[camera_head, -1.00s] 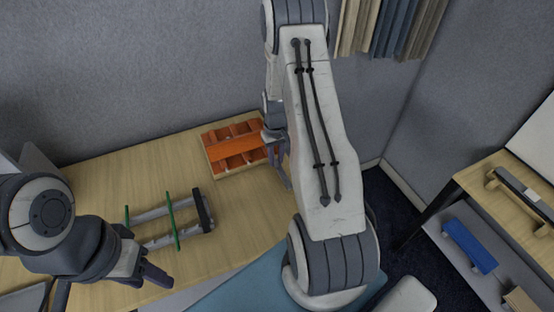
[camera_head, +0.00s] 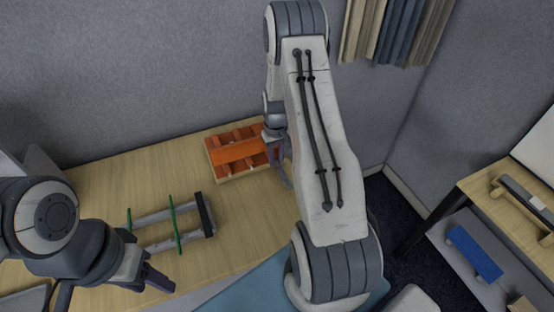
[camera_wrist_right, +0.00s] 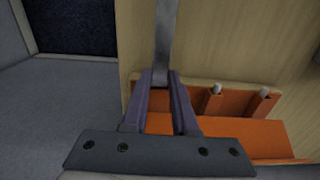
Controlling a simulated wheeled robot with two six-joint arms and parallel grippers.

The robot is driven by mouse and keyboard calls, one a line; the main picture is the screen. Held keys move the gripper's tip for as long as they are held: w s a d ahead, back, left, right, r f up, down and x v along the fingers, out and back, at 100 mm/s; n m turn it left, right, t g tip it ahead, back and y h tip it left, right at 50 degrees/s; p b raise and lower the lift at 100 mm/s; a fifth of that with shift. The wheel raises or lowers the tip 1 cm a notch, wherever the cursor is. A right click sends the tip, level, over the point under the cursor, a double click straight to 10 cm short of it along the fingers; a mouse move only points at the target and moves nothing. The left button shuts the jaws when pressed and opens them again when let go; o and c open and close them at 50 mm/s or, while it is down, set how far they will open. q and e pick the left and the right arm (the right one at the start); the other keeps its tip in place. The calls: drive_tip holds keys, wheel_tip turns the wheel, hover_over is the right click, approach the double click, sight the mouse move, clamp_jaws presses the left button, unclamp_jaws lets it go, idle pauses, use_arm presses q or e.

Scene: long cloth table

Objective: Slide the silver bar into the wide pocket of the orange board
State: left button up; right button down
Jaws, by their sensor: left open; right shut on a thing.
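The orange board (camera_head: 222,155) lies on the table near the wall, with raised ribs and a wide slanted strip across it. In the right wrist view its orange ribs (camera_wrist_right: 237,104) and broad strip (camera_wrist_right: 240,131) lie beside and below my fingers. My right gripper (camera_head: 283,180) is at the board's right edge. Its fingers (camera_wrist_right: 160,82) are shut on the silver bar (camera_wrist_right: 166,35), which points away from the fingertips. Which pocket is the wide one I cannot tell. My left gripper (camera_head: 158,282) is open and empty near the table's front edge.
A rack with grey rails, green rods and a dark end block (camera_head: 205,214) stands left of centre on the table (camera_head: 110,180). A side shelf at right holds a blue block (camera_head: 474,253). The wall stands close behind the board.

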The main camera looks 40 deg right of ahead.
drive_tip(key=shift+w+d, duration=0.15)
drive_tip(key=shift+w, duration=0.5)
drive_tip(key=c, duration=0.6)
unclamp_jaws()
wheel_tip(320, 180, up, 11)
drive_tip(key=b, duration=0.2)
drive_tip(key=shift+f+b, duration=0.2)
drive_tip(key=shift+b, duration=0.2)
